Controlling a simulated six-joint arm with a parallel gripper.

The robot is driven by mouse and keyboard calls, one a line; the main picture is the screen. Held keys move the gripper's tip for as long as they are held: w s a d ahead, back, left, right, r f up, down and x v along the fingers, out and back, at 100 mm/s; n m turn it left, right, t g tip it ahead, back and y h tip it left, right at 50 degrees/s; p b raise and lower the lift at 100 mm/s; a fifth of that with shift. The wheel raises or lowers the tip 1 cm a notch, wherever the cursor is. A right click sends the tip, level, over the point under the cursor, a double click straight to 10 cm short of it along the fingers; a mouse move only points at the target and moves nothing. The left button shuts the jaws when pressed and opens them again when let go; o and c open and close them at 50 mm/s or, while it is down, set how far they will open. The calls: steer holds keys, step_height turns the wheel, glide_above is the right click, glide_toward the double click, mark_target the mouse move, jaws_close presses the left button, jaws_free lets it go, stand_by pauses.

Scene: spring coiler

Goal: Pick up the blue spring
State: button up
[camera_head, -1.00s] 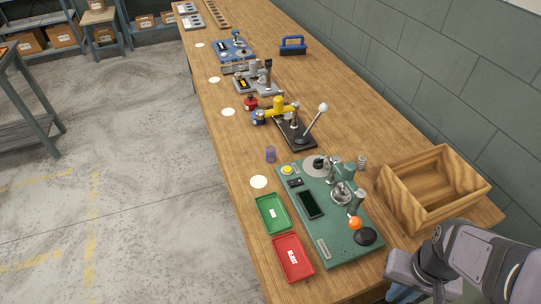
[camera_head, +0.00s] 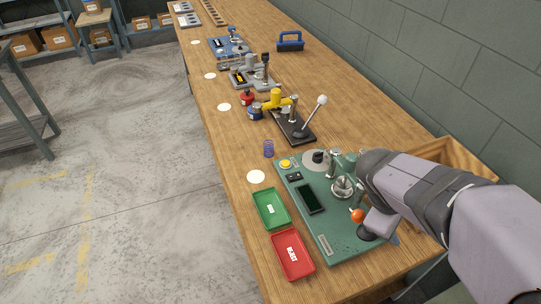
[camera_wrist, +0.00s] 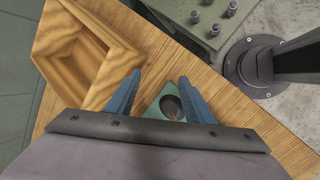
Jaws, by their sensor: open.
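The blue spring (camera_head: 268,148) is a small blue-purple coil. It stands upright on the wooden bench, left of the green coiling machine (camera_head: 328,240) and just above a white round spot (camera_head: 256,177) in the head view. It does not show in the wrist view. My gripper (camera_wrist: 160,76) is open, with two blue fingers apart and nothing held between them. It is over the near right part of the machine, well away from the spring. In the head view my arm hides most of the gripper and part of the machine.
A green tray (camera_head: 271,226) and a red reject tray (camera_head: 303,276) sit left of the machine. A tool with a yellow part and tall lever (camera_head: 310,118) stands beyond the spring. A wooden box (camera_wrist: 53,78) stands near the wall, partly behind my arm.

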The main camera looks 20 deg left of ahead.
steer(key=w+a+r+n+t, duration=0.3)
steer(key=w+a+r+n, duration=0.15)
steer(key=a, duration=0.25)
steer(key=w+a+r+n+t, duration=0.3)
steer(key=a+r+n, duration=0.1)
steer(key=a+n, duration=0.25)
steer(key=n+t+y, duration=0.2)
steer(key=n+y, duration=0.5)
steer(key=n, duration=0.6)
glide_toward(268, 144)
steer(key=shift+f, duration=0.4)
steer(key=shift+r+p+x, duration=0.2)
steer(key=shift+p+x, duration=0.65)
steer(key=shift+x, duration=0.8)
steer(key=shift+p+x, duration=0.7)
steer(key=shift+x, duration=1.45)
steer(key=shift+w+r, duration=0.1)
steer(key=shift+r, duration=0.05)
